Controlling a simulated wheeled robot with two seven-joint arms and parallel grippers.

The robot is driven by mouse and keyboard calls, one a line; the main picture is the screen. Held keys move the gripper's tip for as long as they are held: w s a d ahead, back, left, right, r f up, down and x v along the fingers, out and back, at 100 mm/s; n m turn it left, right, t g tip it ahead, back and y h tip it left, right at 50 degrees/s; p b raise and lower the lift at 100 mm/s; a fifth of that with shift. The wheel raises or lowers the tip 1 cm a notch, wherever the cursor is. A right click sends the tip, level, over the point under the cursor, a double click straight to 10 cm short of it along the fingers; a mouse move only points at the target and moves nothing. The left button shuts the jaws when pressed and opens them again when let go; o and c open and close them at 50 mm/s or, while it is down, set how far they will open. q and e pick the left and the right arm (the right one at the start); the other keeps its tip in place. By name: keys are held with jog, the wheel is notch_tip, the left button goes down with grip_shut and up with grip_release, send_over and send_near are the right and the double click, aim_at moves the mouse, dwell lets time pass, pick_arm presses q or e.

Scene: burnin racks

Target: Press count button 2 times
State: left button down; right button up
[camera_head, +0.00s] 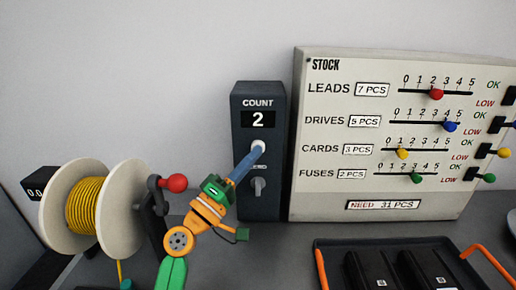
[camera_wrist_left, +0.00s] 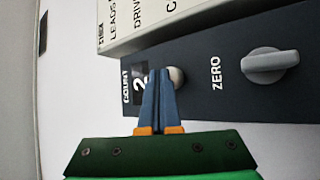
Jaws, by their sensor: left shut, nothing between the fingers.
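The dark count box (camera_head: 243,187) stands upright against the wall, its display (camera_head: 258,119) reading 2. The white round count button (camera_head: 258,147) is below the display. It also shows in the left wrist view (camera_wrist_left: 177,76), partly behind my fingertips. My left gripper (camera_head: 254,154) is shut and empty, its blue fingertips at the lower edge of the button; I cannot tell whether they touch it. The fingers also show in the left wrist view (camera_wrist_left: 160,72). A grey zero knob (camera_head: 258,187) sits below the button, its label partly hidden by my fingers. My right gripper is not in view.
A stock board (camera_head: 380,190) with coloured sliders stands right of the box. A spool of yellow cable (camera_head: 82,205) and a red-knobbed lever (camera_head: 174,183) are at left, close to my left arm. A black tray (camera_head: 390,242) with orange handles lies at front right.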

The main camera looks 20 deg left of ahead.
pick_arm(q)
jog(key=shift+s+d, duration=0.15)
jog(key=shift+s, duration=0.4)
jog(key=s, duration=0.2)
jog(key=s+d+p, duration=0.1)
jog(key=s, duration=0.1)
jog(key=shift+s+d, duration=0.15)
jog(key=shift+s, duration=0.25)
jog(key=shift+r+p, duration=0.1)
jog(key=shift+p, duration=0.25)
